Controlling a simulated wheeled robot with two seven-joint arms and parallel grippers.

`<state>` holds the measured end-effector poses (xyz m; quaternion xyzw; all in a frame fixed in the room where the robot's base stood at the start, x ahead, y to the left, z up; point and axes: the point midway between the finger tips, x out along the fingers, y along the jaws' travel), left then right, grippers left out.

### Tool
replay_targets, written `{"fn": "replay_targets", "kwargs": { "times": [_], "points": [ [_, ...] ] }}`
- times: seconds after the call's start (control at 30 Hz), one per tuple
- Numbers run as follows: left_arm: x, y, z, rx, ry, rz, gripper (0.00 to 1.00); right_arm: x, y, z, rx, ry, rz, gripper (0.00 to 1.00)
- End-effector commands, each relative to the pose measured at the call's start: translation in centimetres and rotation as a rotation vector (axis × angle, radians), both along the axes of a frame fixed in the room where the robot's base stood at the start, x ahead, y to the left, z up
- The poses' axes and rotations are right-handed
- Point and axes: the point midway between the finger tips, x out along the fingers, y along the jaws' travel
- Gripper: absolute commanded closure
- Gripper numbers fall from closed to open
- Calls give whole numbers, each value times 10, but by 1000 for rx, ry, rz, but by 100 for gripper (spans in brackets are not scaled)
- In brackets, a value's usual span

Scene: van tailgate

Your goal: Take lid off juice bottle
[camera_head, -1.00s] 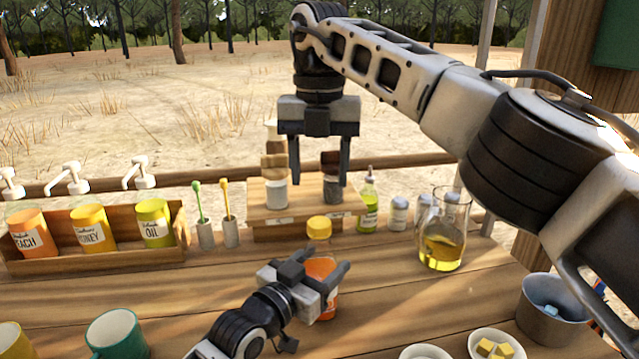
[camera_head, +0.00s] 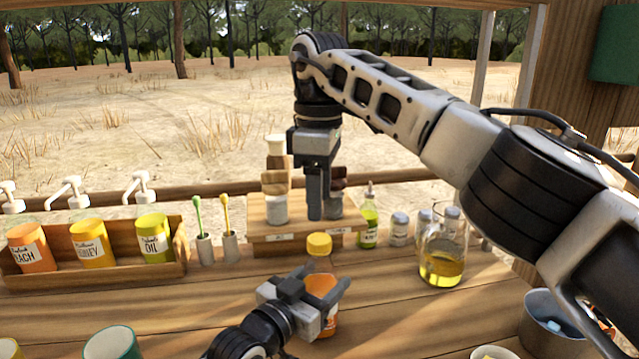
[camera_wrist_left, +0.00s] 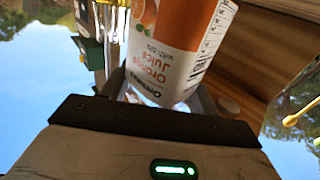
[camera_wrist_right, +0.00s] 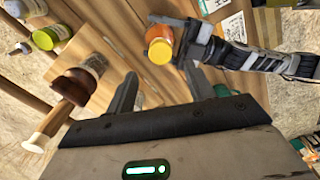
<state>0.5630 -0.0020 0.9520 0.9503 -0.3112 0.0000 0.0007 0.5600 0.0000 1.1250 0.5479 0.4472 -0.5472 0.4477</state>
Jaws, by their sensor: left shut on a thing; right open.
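The juice bottle (camera_head: 322,284) stands upright on the counter, with orange juice inside and a yellow lid (camera_head: 319,244) on its top. My left gripper (camera_head: 335,300) is shut around the bottle's body. The left wrist view shows the orange juice label (camera_wrist_left: 178,60) close up between the fingers. My right gripper (camera_head: 322,215) is above and behind the bottle, pointing down, open and empty. In the right wrist view, the yellow lid (camera_wrist_right: 160,50) is beyond the right gripper's fingertips (camera_wrist_right: 128,85), apart from them.
A glass jug (camera_head: 441,262) of yellow liquid and small bottles stand to the right. A wooden box (camera_head: 120,275) with pump tins is at left. A metal pot (camera_head: 555,320) stands at right.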

Motion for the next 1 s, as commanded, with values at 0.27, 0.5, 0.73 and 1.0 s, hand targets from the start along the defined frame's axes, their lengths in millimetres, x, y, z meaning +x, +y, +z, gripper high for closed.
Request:
{"fn": "replay_targets", "kwargs": {
  "times": [0.27,0.5,0.73,1.0],
  "points": [
    [0,0,-1,2,1,0,100,-1,0,-45,1,3,3,47],
    [0,0,-1,2,1,0,100,0,0,-65,1,1,3,47],
    [0,0,-1,2,1,0,100,0,0,-68,0,1,3,47],
    [0,0,-1,2,1,0,100,0,0,-67,0,0,4,92]
  ]
}}
